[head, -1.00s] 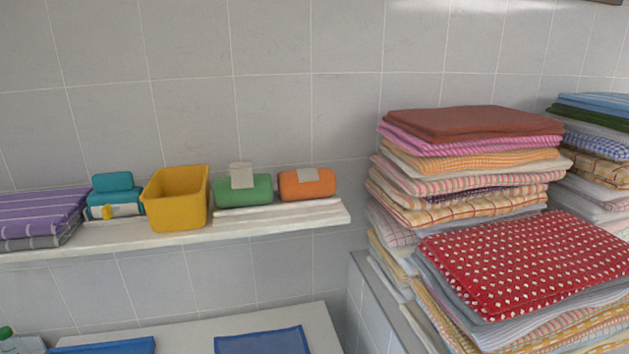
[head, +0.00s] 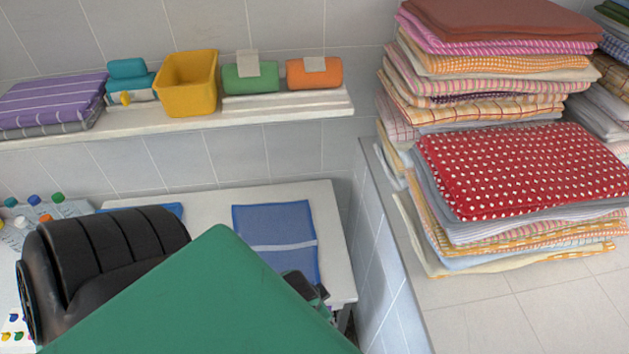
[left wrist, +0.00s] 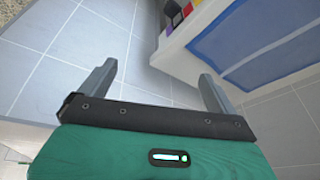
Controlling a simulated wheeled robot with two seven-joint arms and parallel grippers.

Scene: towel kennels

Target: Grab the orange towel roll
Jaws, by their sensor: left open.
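The orange towel roll (head: 300,76) lies on the wall shelf, near its right end, with a pale label over its top. It sits on a folded white cloth, just right of the green towel roll (head: 248,80). My left gripper (left wrist: 157,85) is open, with nothing between its fingers in the left wrist view. In the head view my left arm is low in front, well below the shelf and apart from the roll; its green part hides most of the gripper. My right gripper is not in view.
The white shelf (head: 150,122) also holds a yellow bin (head: 187,88), teal rolls (head: 127,69) and purple towels (head: 50,100). A blue cloth (head: 275,225) lies on the lower white surface. Tall towel stacks (head: 480,70) stand right of the shelf. Air in front of the orange roll is clear.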

